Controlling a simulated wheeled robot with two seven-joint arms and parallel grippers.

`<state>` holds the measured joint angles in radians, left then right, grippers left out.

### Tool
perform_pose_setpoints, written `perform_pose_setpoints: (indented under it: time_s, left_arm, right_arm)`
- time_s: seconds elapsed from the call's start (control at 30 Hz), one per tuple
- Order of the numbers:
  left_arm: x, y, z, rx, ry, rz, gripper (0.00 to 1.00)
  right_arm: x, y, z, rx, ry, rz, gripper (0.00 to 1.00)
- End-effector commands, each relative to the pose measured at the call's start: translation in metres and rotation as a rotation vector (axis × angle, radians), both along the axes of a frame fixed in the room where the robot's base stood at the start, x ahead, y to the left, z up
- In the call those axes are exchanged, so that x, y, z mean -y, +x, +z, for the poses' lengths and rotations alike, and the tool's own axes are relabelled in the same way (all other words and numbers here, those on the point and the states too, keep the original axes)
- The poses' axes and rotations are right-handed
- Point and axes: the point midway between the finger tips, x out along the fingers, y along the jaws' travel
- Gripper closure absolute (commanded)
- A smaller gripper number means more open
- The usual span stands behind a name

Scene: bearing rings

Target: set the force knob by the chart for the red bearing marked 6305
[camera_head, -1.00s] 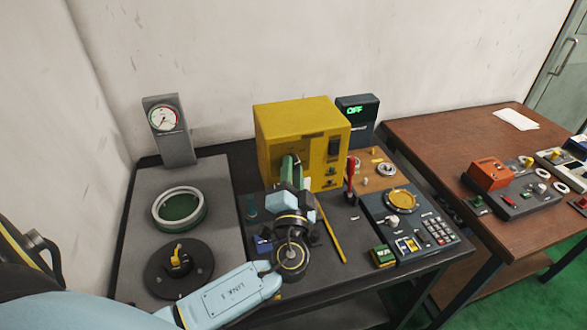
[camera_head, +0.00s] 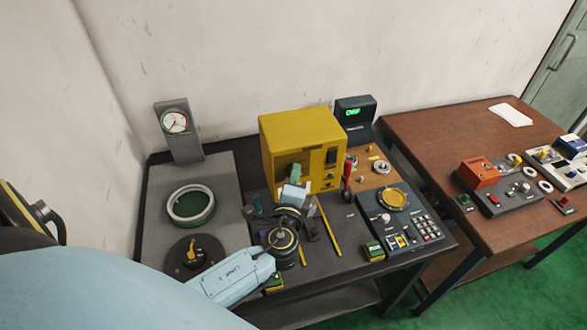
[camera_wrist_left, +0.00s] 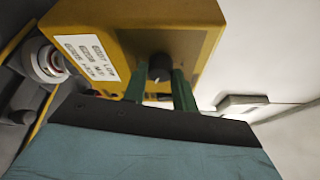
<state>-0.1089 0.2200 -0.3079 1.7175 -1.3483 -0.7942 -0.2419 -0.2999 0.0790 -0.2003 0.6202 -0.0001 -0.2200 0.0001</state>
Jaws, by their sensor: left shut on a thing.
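The yellow box (camera_head: 288,132) stands at the back of the dark bench. My left gripper (camera_head: 295,171) reaches its front face from below. In the left wrist view, the two green fingers (camera_wrist_left: 159,84) are shut on a dark round knob (camera_wrist_left: 159,66) on the yellow face. A white label (camera_wrist_left: 86,56) with several printed lines, upside down here, is left of the knob; it looks like the chart, but I cannot read it surely. The knob's pointer is not visible. I cannot make out a red bearing marked 6305. My right gripper is not in view.
A red-handled lever (camera_head: 347,176) stands right of the box, near a keypad panel (camera_head: 400,222). A dial gauge (camera_head: 175,123), a ring (camera_head: 190,205) and a black disc (camera_head: 193,260) are on the left. A dark display (camera_head: 356,113) glows green. A brown table (camera_head: 440,140) adjoins.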

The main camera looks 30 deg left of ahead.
Motion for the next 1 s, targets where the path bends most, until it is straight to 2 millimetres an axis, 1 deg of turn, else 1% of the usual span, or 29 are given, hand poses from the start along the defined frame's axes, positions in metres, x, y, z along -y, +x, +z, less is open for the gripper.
perform_pose_setpoints:
  time_s: [0.03,0.27,0.8,0.83,0.97,1.0]
  left_arm:
    - [0.0,0.0,0.004,-0.018,0.016,0.002,0.95]
    - [0.0,0.0,0.003,-0.072,0.062,0.002,0.95]
    - [0.0,0.0,0.001,-0.087,0.077,0.001,0.95]
    - [0.0,0.0,0.001,-0.088,0.078,0.001,0.68]
    - [0.0,0.0,0.001,-0.087,0.076,0.001,0.51]
    - [0.0,0.0,0.001,-0.087,0.076,0.001,0.51]
  right_arm:
    - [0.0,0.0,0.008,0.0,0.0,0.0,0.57]
    - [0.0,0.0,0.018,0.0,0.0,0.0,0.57]
    - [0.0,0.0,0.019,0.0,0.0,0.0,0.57]
    - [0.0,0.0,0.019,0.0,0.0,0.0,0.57]
    - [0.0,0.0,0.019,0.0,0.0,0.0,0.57]
    - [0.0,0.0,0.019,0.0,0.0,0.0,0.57]
